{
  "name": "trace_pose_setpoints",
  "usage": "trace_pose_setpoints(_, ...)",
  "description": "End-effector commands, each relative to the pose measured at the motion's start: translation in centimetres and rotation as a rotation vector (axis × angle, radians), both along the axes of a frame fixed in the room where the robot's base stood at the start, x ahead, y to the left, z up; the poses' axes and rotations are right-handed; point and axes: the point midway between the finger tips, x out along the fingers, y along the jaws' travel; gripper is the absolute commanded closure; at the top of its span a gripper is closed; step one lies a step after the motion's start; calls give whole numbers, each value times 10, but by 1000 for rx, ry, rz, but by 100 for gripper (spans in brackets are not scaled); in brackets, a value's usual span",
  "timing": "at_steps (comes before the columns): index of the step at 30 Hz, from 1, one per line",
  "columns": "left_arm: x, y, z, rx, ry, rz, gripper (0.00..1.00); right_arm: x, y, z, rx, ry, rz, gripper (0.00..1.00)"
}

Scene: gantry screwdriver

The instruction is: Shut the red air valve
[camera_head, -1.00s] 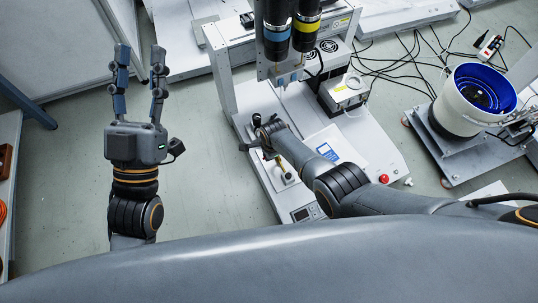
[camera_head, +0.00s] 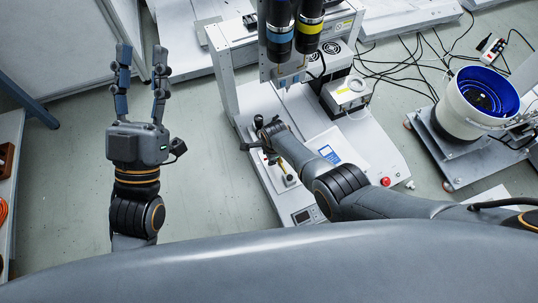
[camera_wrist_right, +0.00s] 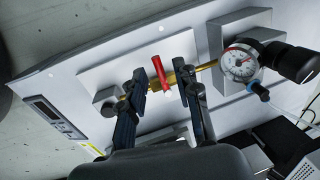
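The red air valve handle (camera_wrist_right: 161,73) shows in the right wrist view, standing across a brass pipe (camera_wrist_right: 180,79) on a light block. My right gripper (camera_wrist_right: 165,82) is open, with one dark finger on each side of the handle. I see a gap between each finger and the handle; depth is hard to judge. In the head view my right arm reaches down over the white machine base, and the valve is too small or hidden to make out. My left gripper (camera_head: 140,68) is open and empty above the floor at the left.
A round pressure gauge (camera_wrist_right: 240,63) and a black knob (camera_wrist_right: 298,64) sit right of the valve. Two screwdriver spindles (camera_head: 294,30) hang from the gantry above the machine. A white feeder bowl (camera_head: 462,105) with blue inside stands at the right. Floor around my left gripper is clear.

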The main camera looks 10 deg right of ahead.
Motion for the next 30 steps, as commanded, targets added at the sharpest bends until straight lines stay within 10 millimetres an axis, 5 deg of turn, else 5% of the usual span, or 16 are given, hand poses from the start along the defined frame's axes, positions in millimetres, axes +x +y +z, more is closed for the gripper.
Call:
trace_pose_setpoints(14,0,0,1,-1,-2,-1,60,-2,0,18,1,-3,2,68)
trace_pose_setpoints(30,0,0,1,0,-1,0,60,-14,-4,80,1,-4,0,68)
